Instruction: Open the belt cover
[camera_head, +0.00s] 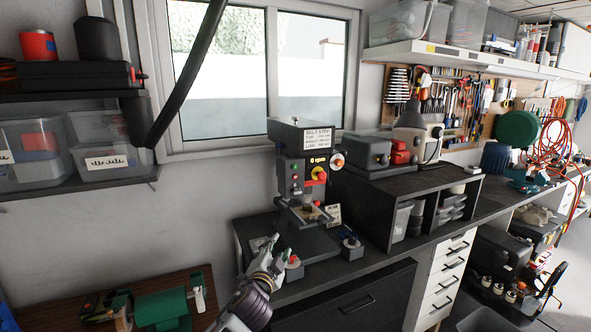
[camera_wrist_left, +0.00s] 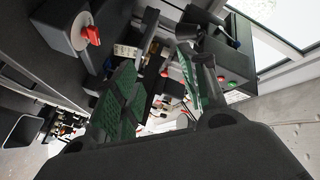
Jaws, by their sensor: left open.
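The drill press (camera_head: 297,180) stands on the dark bench below the window. Its belt cover, the dark grey housing (camera_head: 287,135) on top, appears closed, with a white belt-step label (camera_head: 318,139) on its front right. My left gripper (camera_head: 267,250) is open and empty, low and to the left of the press base, well below the cover. In the left wrist view the green-padded fingers (camera_wrist_left: 160,95) stand apart with nothing between them. The press's control front with a green button (camera_wrist_left: 235,66) shows at the upper right there. My right gripper is not in view.
A small box with a red knob (camera_head: 293,262) sits close to the gripper, and another switch box (camera_head: 351,246) is right of the press base. A black shelf unit (camera_head: 405,195) stands to the right. A hanging black hose (camera_head: 190,75) crosses the window at upper left.

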